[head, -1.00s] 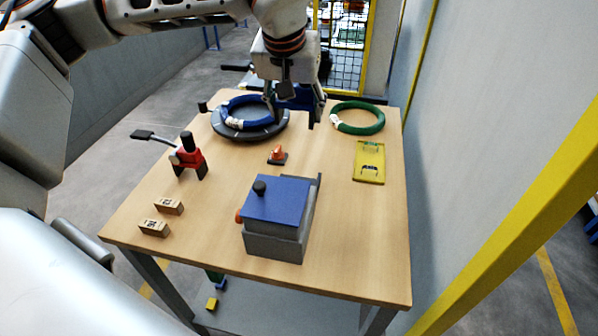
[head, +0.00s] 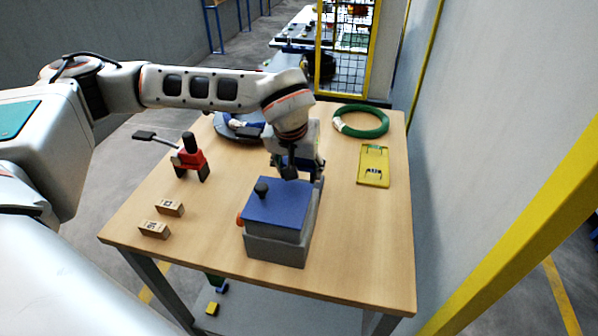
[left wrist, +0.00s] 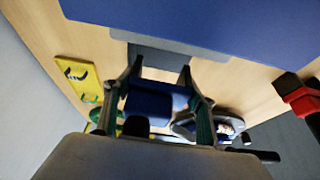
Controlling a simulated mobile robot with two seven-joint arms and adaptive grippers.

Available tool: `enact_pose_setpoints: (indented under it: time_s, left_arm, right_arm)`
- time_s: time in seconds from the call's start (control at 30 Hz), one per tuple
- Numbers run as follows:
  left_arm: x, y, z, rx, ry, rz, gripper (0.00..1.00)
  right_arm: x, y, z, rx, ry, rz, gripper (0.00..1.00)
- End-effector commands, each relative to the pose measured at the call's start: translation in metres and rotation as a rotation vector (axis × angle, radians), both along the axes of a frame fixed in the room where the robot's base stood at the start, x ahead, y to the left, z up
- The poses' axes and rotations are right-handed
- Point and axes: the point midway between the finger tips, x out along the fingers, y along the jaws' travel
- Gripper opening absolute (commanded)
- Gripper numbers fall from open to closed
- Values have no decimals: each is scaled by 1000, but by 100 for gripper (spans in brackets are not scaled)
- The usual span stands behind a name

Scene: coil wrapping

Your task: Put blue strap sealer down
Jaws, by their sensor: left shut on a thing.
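The blue strap sealer is held in my left gripper (head: 298,163) above the table, just behind the blue-topped grey box (head: 277,208). In the left wrist view the sealer's blue body (left wrist: 155,103) sits between the two fingers, with dark parts around it. My left gripper is shut on it. In the head view my wrist and fingers hide much of the sealer. I cannot tell whether it touches the table. My right gripper is not in view.
The table (head: 345,230) carries a green coil (head: 362,121), a yellow tool (head: 373,168), a red tool (head: 190,158) and two small wooden blocks (head: 170,208). A blue coil on a dark round stand (head: 228,128) is partly behind my arm. The table's right front is clear.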

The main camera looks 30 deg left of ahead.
Motion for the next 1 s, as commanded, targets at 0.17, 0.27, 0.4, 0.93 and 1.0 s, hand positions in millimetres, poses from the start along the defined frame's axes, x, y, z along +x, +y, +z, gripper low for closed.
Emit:
enact_pose_setpoints:
  time_s: [0.17, 0.27, 0.4, 0.93, 1.0]
  left_arm:
    - [1, 0, -13, 0, -3, 0, 16]
    - [1, 0, -12, -1, -4, -1, 16]
    - [1, 0, -13, 0, -3, 0, 16]
    - [0, -1, -25, -1, -1, -3, 16]
    - [-1, -1, -27, -1, 3, -3, 70]
  right_arm:
    - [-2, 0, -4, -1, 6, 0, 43]
    - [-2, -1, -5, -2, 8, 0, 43]
    - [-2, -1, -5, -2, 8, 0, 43]
    - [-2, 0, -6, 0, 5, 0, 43]
    - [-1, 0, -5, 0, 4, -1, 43]
